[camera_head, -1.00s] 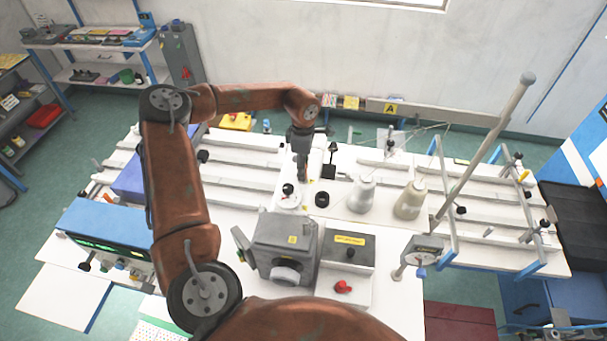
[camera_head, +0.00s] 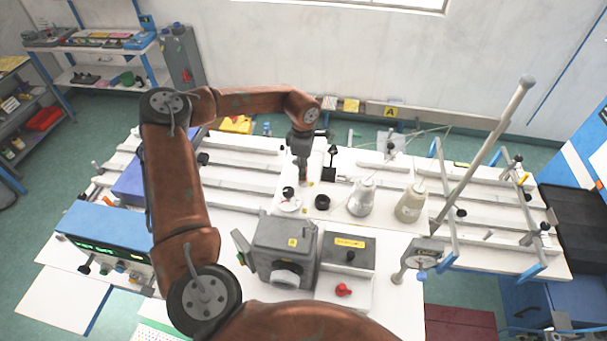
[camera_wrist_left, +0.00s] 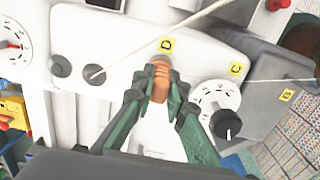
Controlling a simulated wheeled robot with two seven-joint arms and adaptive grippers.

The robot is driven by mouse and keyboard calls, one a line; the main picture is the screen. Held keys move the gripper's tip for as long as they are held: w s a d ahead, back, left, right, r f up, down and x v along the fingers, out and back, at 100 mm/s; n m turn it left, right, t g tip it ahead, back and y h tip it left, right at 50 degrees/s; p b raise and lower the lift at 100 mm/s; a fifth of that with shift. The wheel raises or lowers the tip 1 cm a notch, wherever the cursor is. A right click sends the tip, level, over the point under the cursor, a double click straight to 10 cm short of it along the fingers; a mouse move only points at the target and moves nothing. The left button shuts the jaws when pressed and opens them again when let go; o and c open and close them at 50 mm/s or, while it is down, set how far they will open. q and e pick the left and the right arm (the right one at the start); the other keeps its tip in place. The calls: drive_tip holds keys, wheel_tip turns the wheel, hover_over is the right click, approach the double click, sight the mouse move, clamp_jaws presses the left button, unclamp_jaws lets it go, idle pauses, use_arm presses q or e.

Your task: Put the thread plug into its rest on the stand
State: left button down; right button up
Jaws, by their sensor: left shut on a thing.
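My left gripper (camera_head: 303,178) points down over the white bench top in the head view. In the left wrist view my left gripper (camera_wrist_left: 160,84) is shut on an orange-brown ribbed plug (camera_wrist_left: 160,72), which I take to be the thread plug. The plug is right beside the yellow D label on a white body (camera_wrist_left: 120,38), which may be the stand. Its far end meets the white surface in the picture; I cannot tell whether it sits in a rest. My right gripper does not show.
In the left wrist view a dial with a black knob (camera_wrist_left: 228,124) lies right of the fingers. A pale thread (camera_wrist_left: 150,45) crosses above. In the head view two cones (camera_head: 410,203) (camera_head: 361,197) stand right of the gripper, and a grey machine (camera_head: 283,250) stands nearer.

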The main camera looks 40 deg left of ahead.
use_arm(q)
drive_tip(key=shift+r, duration=0.15)
drive_tip(key=shift+r+p, duration=0.65)
drive_tip(key=shift+r, duration=0.3)
drive_tip(key=shift+r+p, duration=0.5)
drive_tip(key=shift+p, duration=0.15)
drive_tip(key=shift+r, duration=0.2)
drive_tip(key=shift+r+p, duration=1.55)
drive_tip(key=shift+r, duration=0.35)
